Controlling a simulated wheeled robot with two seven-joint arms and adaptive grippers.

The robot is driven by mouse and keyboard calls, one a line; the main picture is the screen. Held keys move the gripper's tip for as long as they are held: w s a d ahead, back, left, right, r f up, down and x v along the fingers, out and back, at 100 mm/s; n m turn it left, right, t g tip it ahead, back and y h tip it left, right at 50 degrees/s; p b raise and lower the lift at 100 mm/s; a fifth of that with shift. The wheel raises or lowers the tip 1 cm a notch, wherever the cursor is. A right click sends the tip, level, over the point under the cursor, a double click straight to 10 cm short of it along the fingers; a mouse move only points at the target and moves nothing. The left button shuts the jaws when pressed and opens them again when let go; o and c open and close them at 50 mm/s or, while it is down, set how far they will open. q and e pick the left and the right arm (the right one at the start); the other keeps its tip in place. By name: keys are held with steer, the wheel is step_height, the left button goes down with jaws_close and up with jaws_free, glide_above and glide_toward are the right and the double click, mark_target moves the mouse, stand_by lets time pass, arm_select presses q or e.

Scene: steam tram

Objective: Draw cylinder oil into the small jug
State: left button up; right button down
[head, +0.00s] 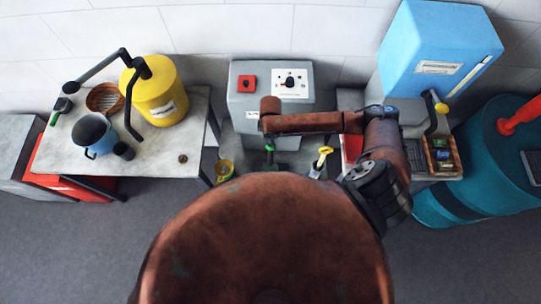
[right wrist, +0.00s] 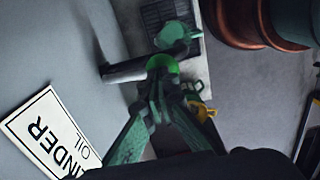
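The cylinder oil tank is the grey cabinet (head: 241,104) in the middle. Its white label (right wrist: 45,130) shows large in the right wrist view. A grey tap pipe (right wrist: 136,70) sticks out of its face, with a bright green handle (right wrist: 163,63) at its end. My right gripper (right wrist: 161,75), with dark green fingers, points at the tap; its fingertips close together around the handle. It shows small in the head view (head: 270,157). A teal round piece (right wrist: 173,34) lies just beyond; I cannot tell what it is. A blue jug (head: 90,131) stands on the left table. My left gripper is out of view.
A yellow drum (head: 160,95) with a black pump stands on the left table (head: 165,165). A yellow-rimmed cup (head: 224,170) and a yellow-handled item (head: 322,158) are low before the cabinet. A blue tank (head: 435,45) and teal drum (head: 490,165) stand right.

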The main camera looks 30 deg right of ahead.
steer(key=shift+f, duration=0.3)
steer(key=shift+f+b, duration=0.7)
steer(key=shift+f, duration=1)
stand_by(6.0)
